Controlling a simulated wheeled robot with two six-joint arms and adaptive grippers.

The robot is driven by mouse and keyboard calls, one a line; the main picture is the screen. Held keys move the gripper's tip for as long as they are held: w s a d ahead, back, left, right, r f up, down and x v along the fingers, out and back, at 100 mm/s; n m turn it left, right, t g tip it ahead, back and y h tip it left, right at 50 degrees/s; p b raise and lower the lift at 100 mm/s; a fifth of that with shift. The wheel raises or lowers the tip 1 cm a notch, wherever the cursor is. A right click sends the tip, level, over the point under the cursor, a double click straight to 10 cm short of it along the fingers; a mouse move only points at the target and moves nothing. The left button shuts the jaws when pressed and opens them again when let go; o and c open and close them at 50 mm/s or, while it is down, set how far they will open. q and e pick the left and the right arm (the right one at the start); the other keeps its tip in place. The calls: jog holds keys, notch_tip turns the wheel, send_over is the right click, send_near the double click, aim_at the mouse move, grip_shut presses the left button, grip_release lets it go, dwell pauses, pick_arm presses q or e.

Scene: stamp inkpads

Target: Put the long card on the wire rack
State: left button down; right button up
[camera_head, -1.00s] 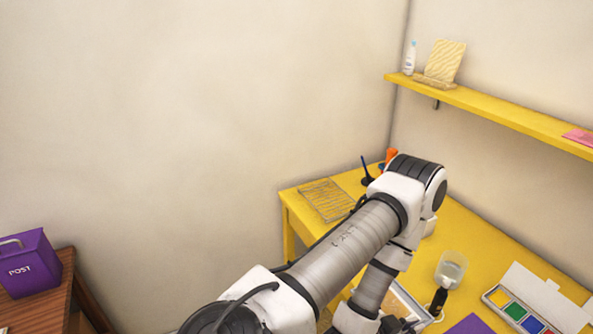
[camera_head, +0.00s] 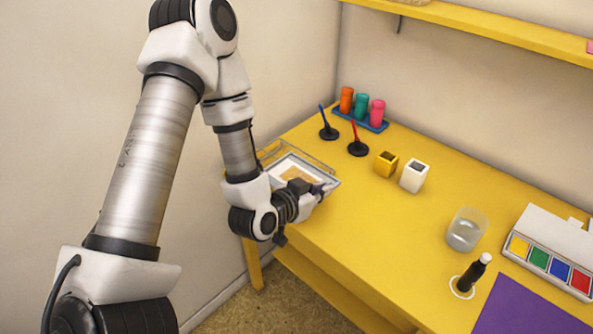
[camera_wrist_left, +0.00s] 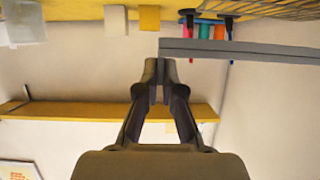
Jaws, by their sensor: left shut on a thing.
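The wire rack (camera_head: 268,152) lies at the table's far left, partly hidden behind the tray and my arm. My right gripper is out of view.
The table's front middle is clear.

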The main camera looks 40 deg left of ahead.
aim_at(306, 171)
pick_arm(q)
jog(key=shift+w+a+f+b, duration=0.45)
jog(key=shift+a+f+b, duration=0.15)
jog(key=shift+f+b, duration=0.2)
jog(key=w+a, duration=0.1)
jog(key=w+a+r+p, duration=0.1)
jog(key=a, duration=0.1)
jog(key=shift+r, duration=0.15)
jog(key=w+a, duration=0.2)
jog(key=a, duration=0.1)
jog(key=w+a+p, duration=0.1)
jog(key=shift+w+a+f, duration=0.3)
jog(key=shift+w+f, duration=0.1)
jog(key=f, duration=0.2)
jog(key=a+f, duration=0.1)
jog(key=shift+w+f+b, duration=0.1)
jog(key=shift+w+b, duration=0.2)
jog(key=shift+w, duration=0.05)
jog(key=shift+w+d+f, duration=0.1)
jog(key=shift+f, duration=0.25)
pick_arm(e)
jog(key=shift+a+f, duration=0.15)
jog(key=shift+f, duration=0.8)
pick_arm(q)
jog(key=shift+f, duration=0.15)
jog(key=c, duration=1.3)
grip_release()
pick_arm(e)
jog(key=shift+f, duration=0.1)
